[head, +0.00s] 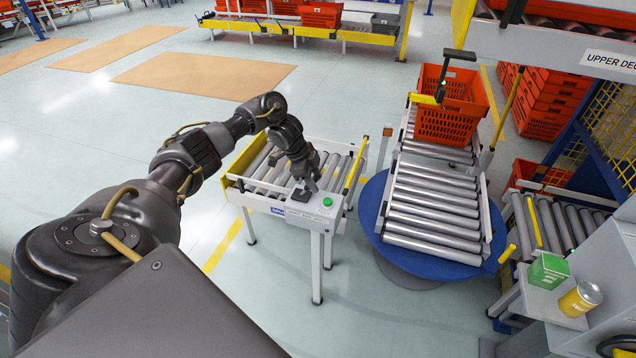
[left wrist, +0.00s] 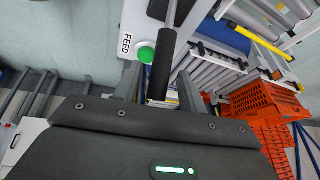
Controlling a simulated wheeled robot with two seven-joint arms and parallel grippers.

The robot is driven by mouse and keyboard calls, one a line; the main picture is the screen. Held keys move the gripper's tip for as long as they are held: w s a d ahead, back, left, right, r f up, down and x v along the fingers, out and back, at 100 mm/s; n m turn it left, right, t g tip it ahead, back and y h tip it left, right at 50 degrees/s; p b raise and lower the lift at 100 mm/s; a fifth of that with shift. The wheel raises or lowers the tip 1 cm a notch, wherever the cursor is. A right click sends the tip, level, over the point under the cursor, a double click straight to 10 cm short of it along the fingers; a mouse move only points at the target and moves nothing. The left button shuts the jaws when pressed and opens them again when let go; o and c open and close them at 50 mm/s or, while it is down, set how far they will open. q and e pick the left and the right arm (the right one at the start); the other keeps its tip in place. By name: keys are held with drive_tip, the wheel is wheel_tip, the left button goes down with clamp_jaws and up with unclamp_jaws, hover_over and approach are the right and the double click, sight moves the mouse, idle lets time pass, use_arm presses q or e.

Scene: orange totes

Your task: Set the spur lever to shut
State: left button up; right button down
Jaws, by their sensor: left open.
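The spur conveyor (head: 262,200) is a short roller table with yellow ends, left of centre in the head view. A control box (head: 318,210) with a green button (head: 328,201) sits at its near right corner. In the left wrist view the lever (left wrist: 163,72) is a grey rod with a black grip, beside the green button (left wrist: 146,53) and the word FEED. My left gripper (head: 305,187) is over the box, fingers pointing down. Its open fingers (left wrist: 158,92) stand either side of the black grip; contact cannot be told. The right gripper is out of view.
A blue turntable (head: 373,222) with rollers stands right of the spur. An orange tote (head: 452,112) sits behind it, under a yellow-black arm. A green box (head: 548,270) and a yellow can (head: 580,298) stand on a ledge at lower right. The floor left of the spur is clear.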

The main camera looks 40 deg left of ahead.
use_arm(q)
drive_tip(key=shift+x, duration=1.2)
clamp_jaws()
